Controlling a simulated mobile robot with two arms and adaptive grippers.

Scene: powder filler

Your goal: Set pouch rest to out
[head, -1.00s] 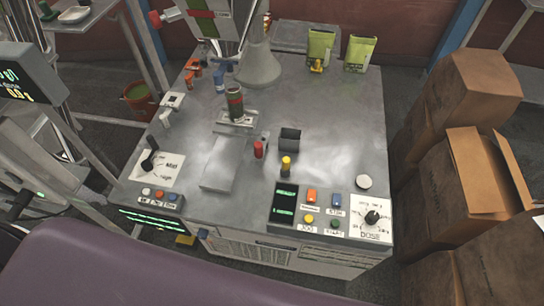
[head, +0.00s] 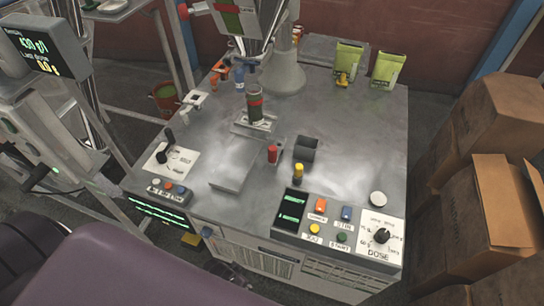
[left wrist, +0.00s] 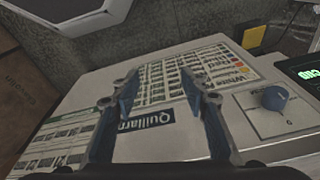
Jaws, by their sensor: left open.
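No part is labelled as the pouch rest in the pictures, so I cannot tell for sure which one it is. In the head view a flat grey plate (head: 238,170) lies on the metal bench top, in front of a small stand holding a dark canister (head: 256,108). A dark open box-shaped holder (head: 305,148) stands to the right, with a red-topped knob (head: 272,154) and a yellow-topped knob (head: 298,172) beside it. My left gripper (left wrist: 165,85) is open and empty in the left wrist view, in front of a printed panel (left wrist: 160,75). My right gripper is not in view.
A control panel with coloured buttons and a DOSE dial (head: 381,236) sits at the bench's front right. A black lever (head: 170,135) stands at left. Green pouches (head: 347,62) stand at the back. Cardboard boxes (head: 500,200) line the right. A blue knob (left wrist: 274,98) shows in the wrist view.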

